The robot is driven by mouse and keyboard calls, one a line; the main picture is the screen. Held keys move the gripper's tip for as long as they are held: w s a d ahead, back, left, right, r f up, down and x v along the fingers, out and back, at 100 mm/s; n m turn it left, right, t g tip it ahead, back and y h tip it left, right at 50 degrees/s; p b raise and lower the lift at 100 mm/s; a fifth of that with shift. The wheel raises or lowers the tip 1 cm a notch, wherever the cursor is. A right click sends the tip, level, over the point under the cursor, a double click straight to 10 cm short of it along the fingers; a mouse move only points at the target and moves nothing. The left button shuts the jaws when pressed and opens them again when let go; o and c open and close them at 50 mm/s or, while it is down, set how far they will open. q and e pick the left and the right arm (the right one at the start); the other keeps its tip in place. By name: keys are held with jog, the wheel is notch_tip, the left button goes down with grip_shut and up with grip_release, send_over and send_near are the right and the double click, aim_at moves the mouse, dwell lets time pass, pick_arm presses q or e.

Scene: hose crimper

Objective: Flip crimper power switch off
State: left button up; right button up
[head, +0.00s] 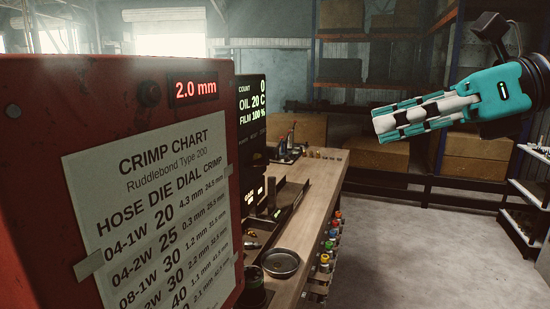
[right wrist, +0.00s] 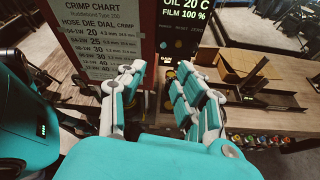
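The red crimper (head: 38,130) fills the left of the head view, with its crimp chart (head: 150,200) and a red "2.0 mm" display (head: 193,89). It also shows in the right wrist view, where the chart (right wrist: 98,40) is at upper left. A black panel (head: 252,120) with count, oil and film readouts stands beside it. I cannot make out a power switch for certain. My right gripper (head: 388,124) is raised at the right, apart from the crimper. In the right wrist view its two fingers (right wrist: 157,72) are spread and empty.
A wooden workbench (head: 318,185) runs behind the crimper, with a round metal dish (head: 281,263) and several small parts on it. Coloured items hang along its side. Racks with boxes (head: 379,152) stand behind. The floor (head: 390,255) at the right is clear.

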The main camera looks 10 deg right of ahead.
aim_at(256, 163)
jog(key=p+x, duration=0.5)
jog(key=x, duration=1.2)
jog(key=shift+w+d+f, duration=0.15)
jog(key=shift+d+f, duration=0.15)
jog(key=shift+f, duration=0.05)
grip_shut()
